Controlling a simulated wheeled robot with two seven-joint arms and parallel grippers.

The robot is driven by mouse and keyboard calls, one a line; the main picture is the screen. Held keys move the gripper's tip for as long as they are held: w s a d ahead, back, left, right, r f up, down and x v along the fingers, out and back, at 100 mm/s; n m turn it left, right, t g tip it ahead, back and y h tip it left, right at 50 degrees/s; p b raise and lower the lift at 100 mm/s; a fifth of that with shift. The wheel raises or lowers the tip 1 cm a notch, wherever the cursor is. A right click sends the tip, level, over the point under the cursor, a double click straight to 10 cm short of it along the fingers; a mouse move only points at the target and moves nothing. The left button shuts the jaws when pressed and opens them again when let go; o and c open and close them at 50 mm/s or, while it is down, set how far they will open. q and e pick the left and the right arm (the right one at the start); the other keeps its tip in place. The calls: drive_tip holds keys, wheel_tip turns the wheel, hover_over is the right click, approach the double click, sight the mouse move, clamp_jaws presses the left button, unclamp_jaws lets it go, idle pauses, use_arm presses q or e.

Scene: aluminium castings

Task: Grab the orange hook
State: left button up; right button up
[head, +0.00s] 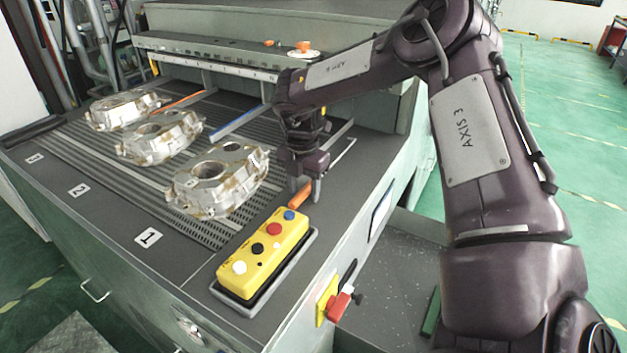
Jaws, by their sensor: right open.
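An orange hook handle (299,196) lies on the dark machine top, just behind the yellow button box. A thin pale rod runs from near it toward the upper right; I cannot tell for certain that they are one piece. My right gripper (305,188) points down over the orange handle, with its open fingers close around or just above it. Contact is not clear, and the gripper hides part of the hook. Another orange bar (181,102) lies farther back between castings. My left gripper is not in view.
Three rough aluminium castings (217,180) stand on the slatted bed to the left, the nearest close to my gripper. The yellow button box (263,255) is in front. A blue bar (236,122) lies behind. A red knob (339,304) sticks out from the machine's side.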

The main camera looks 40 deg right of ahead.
drive_tip(key=shift+s+a+r, duration=0.1)
drive_tip(key=shift+c, duration=0.8)
clamp_jaws()
drive_tip(key=shift+r, duration=0.15)
